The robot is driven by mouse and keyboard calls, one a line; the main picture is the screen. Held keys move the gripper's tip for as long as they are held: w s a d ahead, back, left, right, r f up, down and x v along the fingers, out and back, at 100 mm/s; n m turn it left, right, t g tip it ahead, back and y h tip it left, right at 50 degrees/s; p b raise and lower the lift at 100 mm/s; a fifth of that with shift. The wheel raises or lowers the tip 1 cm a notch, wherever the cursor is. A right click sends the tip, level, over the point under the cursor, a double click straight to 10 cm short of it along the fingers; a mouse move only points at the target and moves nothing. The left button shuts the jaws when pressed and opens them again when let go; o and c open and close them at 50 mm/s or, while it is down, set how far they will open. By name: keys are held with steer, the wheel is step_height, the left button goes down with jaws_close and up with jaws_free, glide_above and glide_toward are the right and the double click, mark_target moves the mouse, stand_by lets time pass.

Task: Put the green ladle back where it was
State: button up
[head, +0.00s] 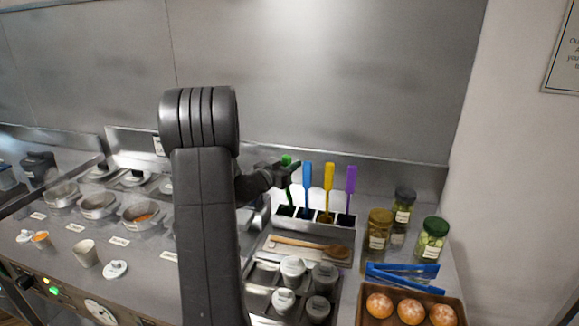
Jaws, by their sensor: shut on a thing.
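The green ladle (289,193) stands nearly upright at the left end of a metal holder (314,222) with several dark slots. Its lower end is at or in the leftmost slot; I cannot tell how deep it sits. My gripper (288,167) is shut on the upper part of the green handle, and its fingers partly hide it. A blue ladle (307,178), a yellow ladle (328,185) and a purple ladle (350,183) stand in the slots to the right.
A wooden spoon (300,245) lies in front of the holder, with lidded white containers (292,269) nearer. Jars (377,230), blue tongs (402,278) and a brown tray (453,299) of round items are at right. My arm hides part of the counter's middle.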

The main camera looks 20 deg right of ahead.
steer(key=shift+f, duration=0.2)
steer(key=o, duration=1)
steer(key=b+v, duration=0.2)
steer(key=v, duration=1)
steer(key=shift+s+r, duration=0.1)
